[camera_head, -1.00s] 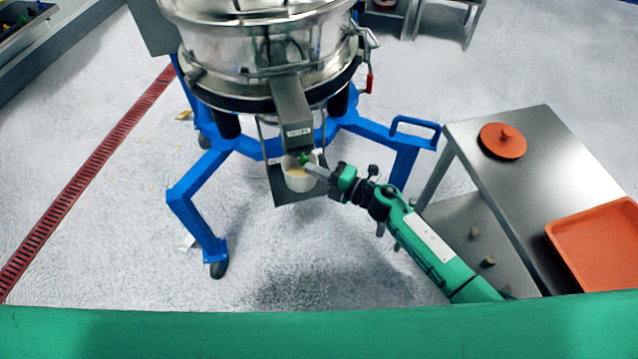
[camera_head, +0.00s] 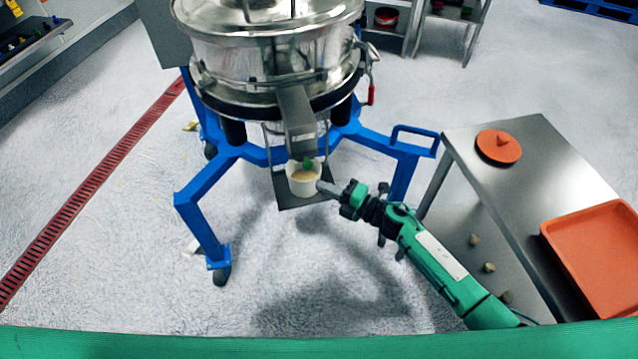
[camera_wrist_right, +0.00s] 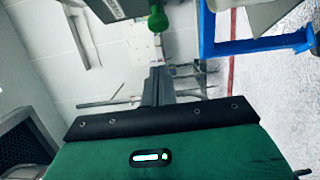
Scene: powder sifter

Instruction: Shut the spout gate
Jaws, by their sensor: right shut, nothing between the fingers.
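The steel spout (camera_head: 297,118) slopes down from the front of the sifter (camera_head: 270,50). A green knob (camera_head: 308,162) shows at the spout's lower end; in the right wrist view the knob (camera_wrist_right: 157,20) hangs beside the spout (camera_wrist_right: 112,8). A white cup (camera_head: 304,182) with pale powder in it stands on a small dark shelf (camera_head: 290,202) under the spout. My right gripper (camera_head: 322,187) is shut and empty, its tip at the cup's right side in the picture, below the knob. In the right wrist view the gripper (camera_wrist_right: 157,75) points toward the knob, apart from it. My left gripper is not in view.
The sifter stands on a blue frame (camera_head: 205,180) with splayed legs. A steel table (camera_head: 520,150) at the right carries an orange lid (camera_head: 498,148) and an orange tray (camera_head: 570,231). The floor in front of the frame is clear.

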